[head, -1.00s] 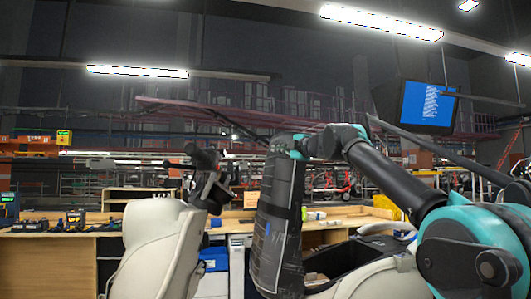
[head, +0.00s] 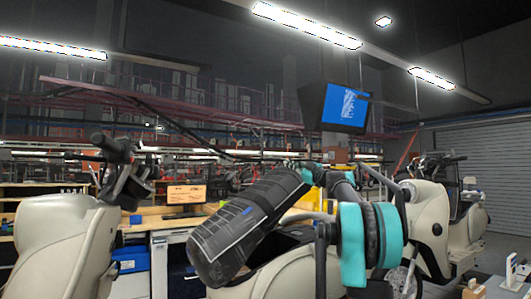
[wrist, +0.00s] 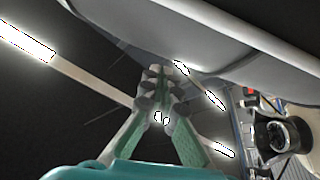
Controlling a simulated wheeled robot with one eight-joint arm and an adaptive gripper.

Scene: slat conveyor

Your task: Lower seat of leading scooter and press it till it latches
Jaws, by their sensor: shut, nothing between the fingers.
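The leading scooter (head: 55,240) stands at the left of the head view, a cream body with dark handlebars. Its dark seat (head: 240,230), with pale lines and a blue mark, is tilted up: the lower end sits at the left and the raised end leans right over the storage opening. My arm's teal parts reach the raised end. My gripper's fingers are hidden in the head view. In the wrist view my gripper (wrist: 160,78) is shut and empty, beside a pale curved surface (wrist: 210,50). I cannot tell which part that is, or whether they touch.
Another cream scooter (head: 428,225) stands behind at the right. A wooden workbench with a lit screen (head: 186,194) and a blue bin (head: 130,260) lie beyond the leading scooter. A monitor (head: 343,106) hangs overhead. A roller shutter (head: 475,145) closes the right background.

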